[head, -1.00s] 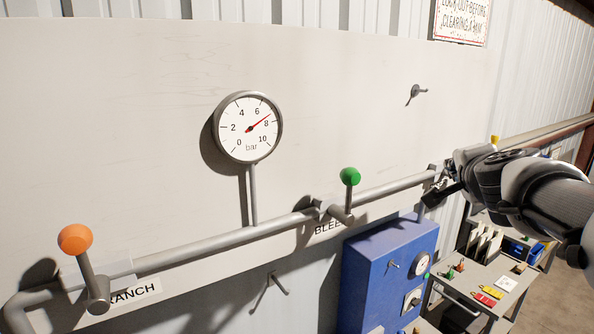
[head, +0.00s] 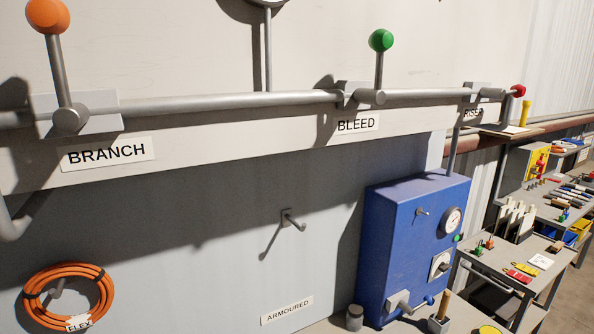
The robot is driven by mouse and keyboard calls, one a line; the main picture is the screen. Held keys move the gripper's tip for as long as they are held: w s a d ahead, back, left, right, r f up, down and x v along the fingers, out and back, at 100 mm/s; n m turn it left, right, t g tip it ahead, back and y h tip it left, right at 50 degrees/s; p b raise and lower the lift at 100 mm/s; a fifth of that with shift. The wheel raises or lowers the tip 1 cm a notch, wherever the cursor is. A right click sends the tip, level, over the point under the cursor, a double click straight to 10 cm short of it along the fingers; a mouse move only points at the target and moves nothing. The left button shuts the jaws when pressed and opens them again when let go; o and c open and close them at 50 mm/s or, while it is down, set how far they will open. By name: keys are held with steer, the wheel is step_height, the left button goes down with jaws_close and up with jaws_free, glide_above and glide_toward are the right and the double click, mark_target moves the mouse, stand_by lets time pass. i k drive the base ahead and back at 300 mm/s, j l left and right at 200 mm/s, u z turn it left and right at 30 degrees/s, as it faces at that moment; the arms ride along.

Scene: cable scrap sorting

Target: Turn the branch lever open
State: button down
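The branch lever (head: 60,70) is at the upper left of the head view, with an orange ball (head: 48,16) on top. It stands upright from its round pivot, across the horizontal pipe (head: 230,103). The BRANCH label (head: 108,153) is just below it. My gripper is not in view, and nothing touches the lever.
The bleed lever (head: 379,68) with a green ball stands upright on the same pipe. The riser lever with a red knob (head: 519,90) points right. A blue cabinet (head: 395,240), an empty hook (head: 292,220) and an orange cable coil (head: 105,290) are below.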

mark_target(51, 19)
steer(key=k+u, duration=0.1)
steer(key=u, duration=1.4)
